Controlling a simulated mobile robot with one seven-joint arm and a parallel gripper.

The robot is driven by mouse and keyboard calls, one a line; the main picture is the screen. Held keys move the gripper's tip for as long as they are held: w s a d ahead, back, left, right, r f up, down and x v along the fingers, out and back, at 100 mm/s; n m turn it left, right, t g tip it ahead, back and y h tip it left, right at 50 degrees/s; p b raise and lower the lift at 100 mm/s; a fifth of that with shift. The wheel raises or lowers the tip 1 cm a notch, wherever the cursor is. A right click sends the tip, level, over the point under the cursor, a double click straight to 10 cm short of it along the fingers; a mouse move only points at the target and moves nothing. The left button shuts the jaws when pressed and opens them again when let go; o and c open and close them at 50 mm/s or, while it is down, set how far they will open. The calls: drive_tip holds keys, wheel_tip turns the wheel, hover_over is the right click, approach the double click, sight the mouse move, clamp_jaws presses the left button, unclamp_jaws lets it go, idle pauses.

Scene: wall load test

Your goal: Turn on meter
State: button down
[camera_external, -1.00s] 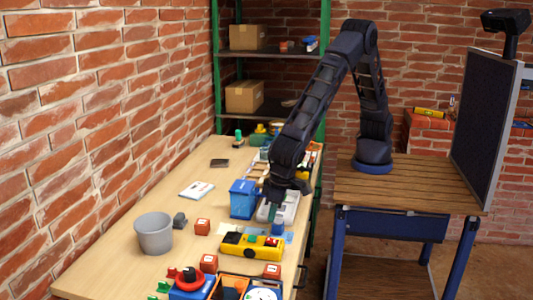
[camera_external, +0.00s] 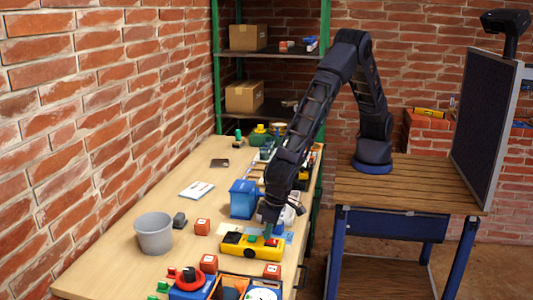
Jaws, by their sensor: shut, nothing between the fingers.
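A yellow device with a dark panel, probably the meter (camera_external: 238,250), lies on the table in the lower middle of the external view. A small green spot and a red spot show at its right part, by my fingertips. My gripper (camera_external: 269,234) is shut and empty, pointing down just above or at the right part of the yellow device. I cannot tell whether the tips touch it. My gripper and wrist partly hide the device's back edge and the grey-white box behind it.
A blue bin (camera_external: 243,199) stands close behind my gripper. A grey bucket (camera_external: 154,234) and several red blocks, one at the middle (camera_external: 202,227), are to the left and front. A box with red and blue parts (camera_external: 190,284) is at the near edge.

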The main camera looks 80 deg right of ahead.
drive_tip(key=shift+w+f+g, duration=0.15)
drive_tip(key=shift+f+g, duration=0.1)
drive_tip(key=shift+g, duration=0.05)
drive_tip(key=shift+s+r, duration=0.2)
drive_tip(key=shift+s, duration=0.65)
drive_tip(key=shift+r, duration=0.1)
wheel_tip(320, 180, up, 14)
drive_tip(key=s, duration=0.2)
drive_tip(key=shift+s+f, duration=0.2)
drive_tip(key=shift+s, duration=0.1)
